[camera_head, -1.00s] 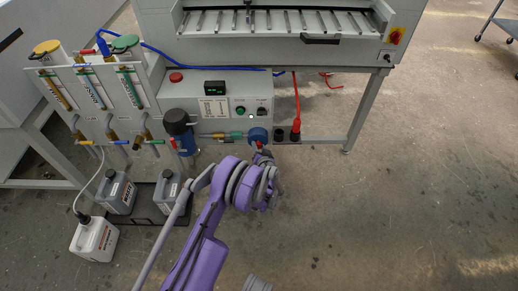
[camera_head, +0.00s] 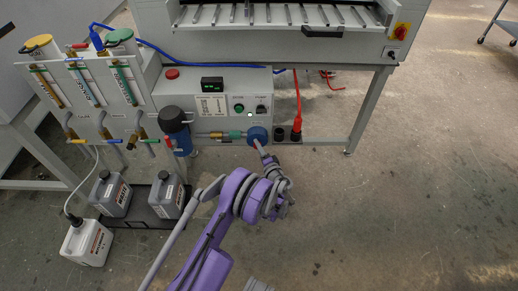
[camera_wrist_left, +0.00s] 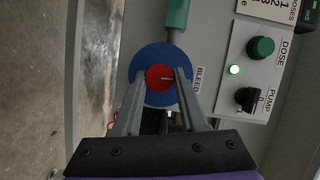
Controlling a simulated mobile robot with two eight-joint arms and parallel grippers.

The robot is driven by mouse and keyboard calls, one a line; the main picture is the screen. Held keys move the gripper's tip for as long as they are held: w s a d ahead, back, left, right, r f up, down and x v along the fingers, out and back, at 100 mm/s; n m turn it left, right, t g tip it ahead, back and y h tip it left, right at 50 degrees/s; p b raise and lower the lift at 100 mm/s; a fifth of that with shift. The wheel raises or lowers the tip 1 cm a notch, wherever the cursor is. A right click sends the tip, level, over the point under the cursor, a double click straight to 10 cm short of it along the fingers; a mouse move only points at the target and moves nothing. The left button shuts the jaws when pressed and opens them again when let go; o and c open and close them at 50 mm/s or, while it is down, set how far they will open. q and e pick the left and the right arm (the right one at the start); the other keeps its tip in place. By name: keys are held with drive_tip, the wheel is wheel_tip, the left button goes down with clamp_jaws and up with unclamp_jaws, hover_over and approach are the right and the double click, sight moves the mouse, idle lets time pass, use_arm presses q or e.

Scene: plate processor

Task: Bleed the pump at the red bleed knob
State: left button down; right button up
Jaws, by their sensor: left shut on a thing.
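The red bleed knob (camera_wrist_left: 158,77) sits at the centre of a round blue pump face (camera_wrist_left: 143,58) in the left wrist view, next to a "BLEED" label. It has a small light pointer mark. The blue pump face also shows in the head view (camera_head: 257,132), on the lower right of the grey machine panel. My left gripper (camera_wrist_left: 158,80) reaches it from the front, its two fingers on either side of the red knob, shut on it. In the head view my left gripper (camera_head: 262,148) covers the knob. My right gripper is not in view.
A red plug and cable (camera_head: 297,130) stand right of the pump. Grey canisters (camera_head: 166,195) stand lower left.

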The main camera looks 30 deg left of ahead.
use_arm(q)
drive_tip(key=shift+m, duration=0.4)
drive_tip(key=shift+c, duration=2.2)
unclamp_jaws()
drive_tip(key=f+p+v, duration=0.1)
drive_tip(key=p+v, duration=0.1)
drive_tip(key=v, duration=0.8)
drive_tip(key=shift+s+d+r, duration=0.2)
drive_tip(key=shift+d+r, duration=0.1)
